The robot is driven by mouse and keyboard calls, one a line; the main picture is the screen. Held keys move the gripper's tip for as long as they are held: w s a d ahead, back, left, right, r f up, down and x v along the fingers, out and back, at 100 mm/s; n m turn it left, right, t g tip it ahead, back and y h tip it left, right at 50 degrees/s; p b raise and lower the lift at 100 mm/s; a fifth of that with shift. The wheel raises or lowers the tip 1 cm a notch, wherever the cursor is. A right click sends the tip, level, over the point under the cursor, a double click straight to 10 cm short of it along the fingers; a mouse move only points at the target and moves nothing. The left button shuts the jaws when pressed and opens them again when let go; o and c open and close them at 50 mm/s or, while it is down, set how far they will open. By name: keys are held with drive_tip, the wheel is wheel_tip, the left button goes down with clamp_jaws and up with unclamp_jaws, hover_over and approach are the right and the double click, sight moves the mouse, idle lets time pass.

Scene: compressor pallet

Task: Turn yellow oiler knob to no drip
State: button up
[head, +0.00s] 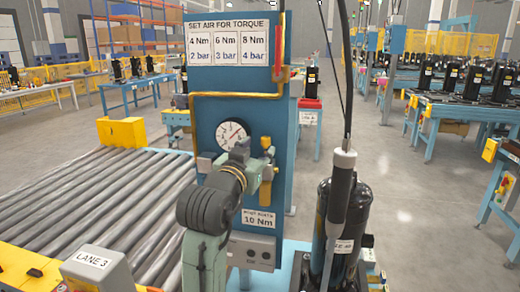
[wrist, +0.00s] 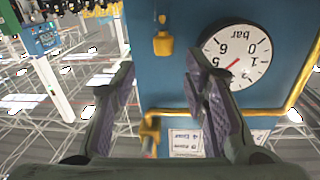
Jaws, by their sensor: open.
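A yellow knob (head: 266,143) sits on the front of the blue panel, right of the white dial gauge (head: 231,135). In the wrist view, which is upside down, a small yellow part (wrist: 163,43), apparently this knob, shows on the blue panel beyond the fingertips, left of the gauge (wrist: 236,60). My gripper (wrist: 160,66) is open and empty, with its fingers spread to either side of the line to the yellow part. Contact with it does not show. In the head view my gripper (head: 241,151) is before the panel, partly covering the gauge's lower edge. The knob's drip setting cannot be read.
A brass pipe (head: 236,95) crosses the blue panel (head: 205,110) above the gauge and meets a red and yellow part at its right edge. A black compressor (head: 350,205) stands to the right, with a hanging grey tool (head: 340,190) before it. A roller conveyor (head: 110,200) lies left.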

sight(267, 141)
drive_tip(key=s+d+n+t+y+b, duration=0.1)
drive_tip(key=s+d+n+y+b, duration=0.1)
drive_tip(key=s+d+n+y, duration=0.45)
drive_tip(key=w+a+y+p, duration=0.1)
drive_tip(key=w, duration=0.3)
drive_tip(key=w+a+y+p, duration=0.1)
drive_tip(key=w, duration=0.3)
drive_tip(key=w+a+y+p, duration=0.1)
drive_tip(key=w, duration=0.3)
drive_tip(key=shift+w+a+n, duration=0.15)
drive_tip(key=shift+w+n, duration=0.1)
drive_tip(key=shift+n, duration=0.1)
drive_tip(key=shift+c, duration=0.5)
clamp_jaws()
